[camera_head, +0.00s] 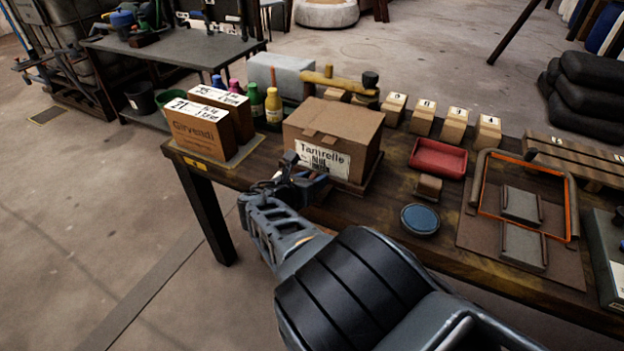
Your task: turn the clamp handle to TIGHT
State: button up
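I cannot pick out a clamp handle or a TIGHT mark for certain in this view. A yellow-brown bar with a dark knob (330,80) lies at the back of the wooden table, behind a cardboard box labelled Tamrelle (308,118). My gripper (292,172) is at the table's front edge, by the lower left corner of that box. Its fingers are dark and small here, and I cannot tell whether they are open or shut. Small blue and reddish bits show beside the fingers; I cannot tell what they are. My arm hides part of the table's front edge.
Two labelled boxes (197,132) and several bottles (273,104) stand left. Several numbered blocks (423,118) line the back. A red tray (438,157), a blue round dish (420,218) and an orange-edged frame (482,180) lie right.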

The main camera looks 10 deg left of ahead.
jog(key=shift+s+a+r+p, duration=0.25)
jog(key=shift+s+r+p, duration=0.1)
jog(key=shift+p, duration=0.25)
jog(key=p+v, duration=0.6)
jog(key=shift+s, duration=0.4)
jog(key=shift+a, duration=0.1)
